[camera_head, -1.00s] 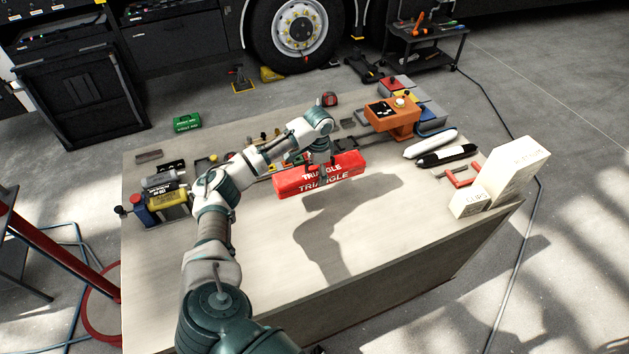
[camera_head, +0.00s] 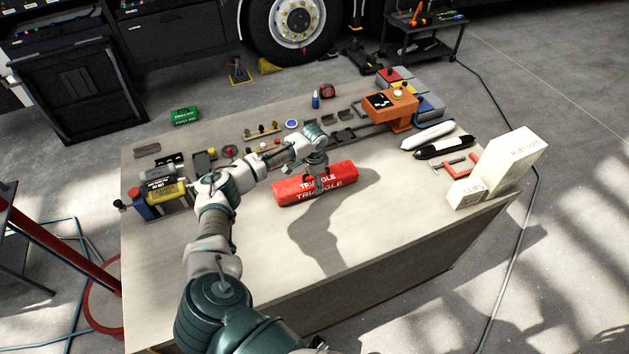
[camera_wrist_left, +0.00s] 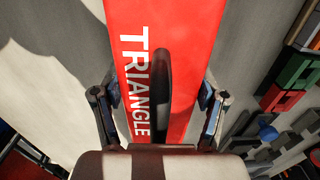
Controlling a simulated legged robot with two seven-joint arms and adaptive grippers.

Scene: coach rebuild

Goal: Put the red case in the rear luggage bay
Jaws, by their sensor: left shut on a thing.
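The red case (camera_head: 290,190), long and marked TRIANGLE, lies on the workbench (camera_head: 230,280) near its middle. My left gripper (camera_head: 320,183) reaches down onto it from above and is shut on it. In the left wrist view, the fingers of the left gripper (camera_wrist_left: 158,105) sit on either side of the red case (camera_wrist_left: 190,45), with its dark handle between them. The case looks to be still resting on the bench. My right gripper is out of view. The dark coach (camera_head: 180,35) with a wheel stands behind; I cannot tell which opening is the rear luggage bay.
Cream boxes (camera_head: 505,165), a red clamp (camera_head: 455,165) and black and white tubes (camera_head: 443,147) lie at the bench's right. The bench front is clear. A cart (camera_head: 425,45) stands behind.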

